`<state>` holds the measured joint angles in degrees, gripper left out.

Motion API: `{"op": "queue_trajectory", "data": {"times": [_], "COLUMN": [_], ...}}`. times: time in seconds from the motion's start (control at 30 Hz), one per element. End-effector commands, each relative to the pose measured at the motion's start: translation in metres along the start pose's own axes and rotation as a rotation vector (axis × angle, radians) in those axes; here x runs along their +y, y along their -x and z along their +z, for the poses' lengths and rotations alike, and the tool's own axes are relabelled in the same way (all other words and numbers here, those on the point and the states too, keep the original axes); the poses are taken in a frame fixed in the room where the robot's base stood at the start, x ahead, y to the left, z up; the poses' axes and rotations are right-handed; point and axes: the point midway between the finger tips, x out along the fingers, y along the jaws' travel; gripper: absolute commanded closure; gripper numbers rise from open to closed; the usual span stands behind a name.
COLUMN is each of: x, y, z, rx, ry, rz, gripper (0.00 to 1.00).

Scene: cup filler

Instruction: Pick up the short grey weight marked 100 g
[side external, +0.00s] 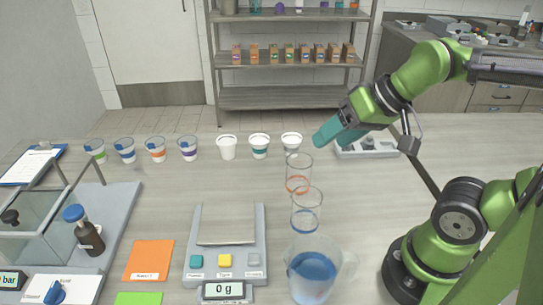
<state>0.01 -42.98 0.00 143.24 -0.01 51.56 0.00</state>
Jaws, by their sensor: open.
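A light grey tray (383,154) stands at the back right of the table, partly behind my gripper and arm. Small grey pieces (372,144) lie in it, too small and too hidden to tell apart. I cannot make out a 100 g marking, so I cannot tell which one is the short grey weight. My gripper (325,138), with teal fingers, hangs above the table to the left of the tray, pointing down and left. It is open, with nothing seen in it.
Below my gripper stand an orange-banded glass (298,182), a blue-marked glass (306,222) and a jug of blue liquid (313,272). White cups (228,148) line the back. A scale (226,262) reads 0 g.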

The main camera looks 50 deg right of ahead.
Motion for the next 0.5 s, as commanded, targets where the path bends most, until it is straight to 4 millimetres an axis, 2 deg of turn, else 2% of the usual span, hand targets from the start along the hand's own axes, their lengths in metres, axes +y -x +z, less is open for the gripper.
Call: {"op": "queue_trajectory", "data": {"times": [0.2,0.3,0.37,0.5], "x": [0.001,0.012,0.021,0.053], "y": [0.0,-0.009,-0.016,-0.031], "z": [-0.001,-0.002,-0.011,-0.052], "rx": [0.001,-0.029,-0.045,-0.101], "ry": [-0.005,-0.044,-0.081,-0.173], "rz": [0.003,0.038,0.066,0.16], "gripper": [0.39,0.39,0.39,0.39]}}
